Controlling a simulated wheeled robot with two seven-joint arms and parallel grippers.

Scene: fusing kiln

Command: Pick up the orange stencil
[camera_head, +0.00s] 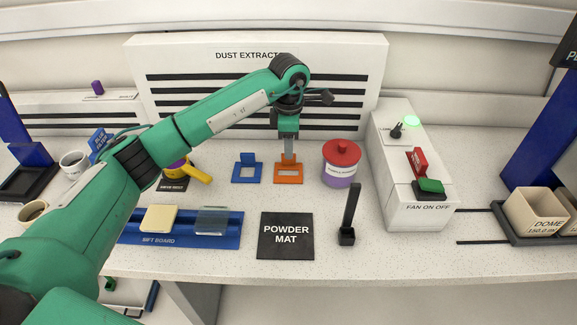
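The orange stencil (288,180), a flat frame with a window and a raised tab at its back, lies on the bench. My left gripper (289,155) points straight down over the stencil, its fingertips at the tab. From this side the fingers overlap into one narrow grey strip, so I cannot tell whether they are closed on the tab. The stencil appears to rest flat on the bench. My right gripper is not in view.
A blue stencil (247,174) lies left of the orange one. A purple jar with a red lid (341,168) stands close on the right. The black powder mat (286,248) lies in front. The dust extractor (350,75) stands behind, and a fan switch box (405,190) stands farther right.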

